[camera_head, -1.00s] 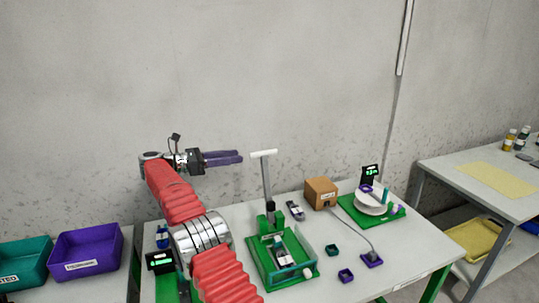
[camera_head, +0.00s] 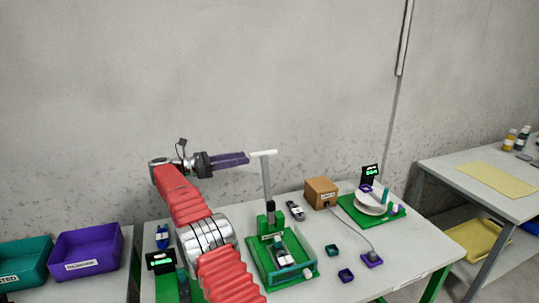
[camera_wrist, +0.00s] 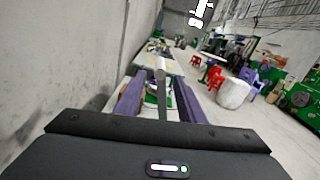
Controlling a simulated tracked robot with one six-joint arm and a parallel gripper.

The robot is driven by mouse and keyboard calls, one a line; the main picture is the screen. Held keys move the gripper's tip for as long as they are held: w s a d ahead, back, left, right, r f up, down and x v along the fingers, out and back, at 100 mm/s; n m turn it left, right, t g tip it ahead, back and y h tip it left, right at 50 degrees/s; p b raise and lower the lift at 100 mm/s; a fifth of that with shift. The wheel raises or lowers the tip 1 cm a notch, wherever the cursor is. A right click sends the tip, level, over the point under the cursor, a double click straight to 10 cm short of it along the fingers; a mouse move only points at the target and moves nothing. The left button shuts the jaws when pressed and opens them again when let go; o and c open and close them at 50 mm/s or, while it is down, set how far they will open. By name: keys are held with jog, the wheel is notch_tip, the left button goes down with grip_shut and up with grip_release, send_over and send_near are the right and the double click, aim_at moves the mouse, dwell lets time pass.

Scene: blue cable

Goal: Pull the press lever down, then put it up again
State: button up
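The press lever (camera_head: 266,178) stands upright on the green press (camera_head: 270,245), with a white T-bar handle (camera_head: 263,153) at its top. My gripper (camera_head: 247,158) is at handle height, just left of the handle, its purple fingers pointing right towards it. In the wrist view my gripper (camera_wrist: 160,90) is open, with one finger on each side of the picture. The lever shaft (camera_wrist: 162,98) shows in the gap between the fingers, with the handle (camera_wrist: 154,62) above it. I cannot tell whether anything touches.
A cardboard box (camera_head: 321,193) and a plate on a green scale (camera_head: 371,205) stand right of the press. A dark device (camera_head: 295,210) lies beside it. Purple (camera_head: 87,250) and teal (camera_head: 22,262) bins stand at left. The wall is behind.

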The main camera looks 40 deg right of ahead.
aim_at(267, 154)
jog(key=x, duration=1.1)
jog(key=shift+d, duration=0.1)
jog(key=shift+c, duration=0.4)
grip_shut()
jog(key=shift+s+d, duration=0.15)
jog(key=shift+d, duration=0.1)
jog(key=shift+a, duration=0.15)
